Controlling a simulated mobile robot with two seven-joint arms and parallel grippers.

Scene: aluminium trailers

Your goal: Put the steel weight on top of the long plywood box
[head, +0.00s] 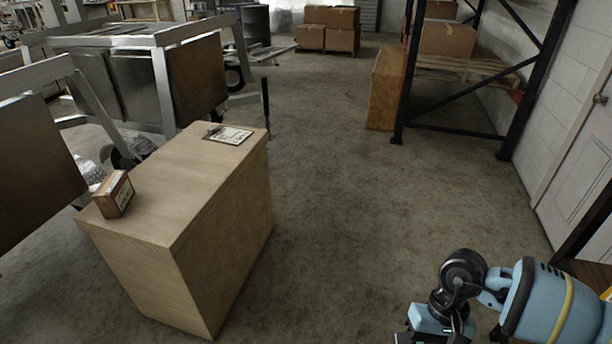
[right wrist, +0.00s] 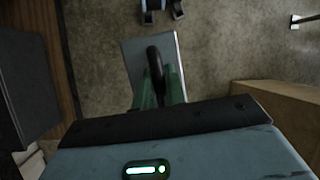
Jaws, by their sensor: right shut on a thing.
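The long plywood box (head: 185,185) stands on the floor at left centre in the head view. A small cardboard box (head: 113,193) sits on its near left corner and a clipboard (head: 229,134) lies at its far end. In the right wrist view, my right gripper (right wrist: 158,75) is shut on the dark looped handle of the grey steel weight (right wrist: 137,55). The weight hangs over bare floor, partly hidden by the fingers. In the head view my right arm is at the lower right, well apart from the box; its fingers and the weight are out of frame. My left gripper is not in view.
Aluminium trailers (head: 165,90) stand behind and left of the box. A black-framed rack (head: 403,80) and a white door (head: 580,180) are at the right. The concrete floor (head: 345,220) between is clear. A brown box-like edge (right wrist: 275,105) shows at the right of the wrist view.

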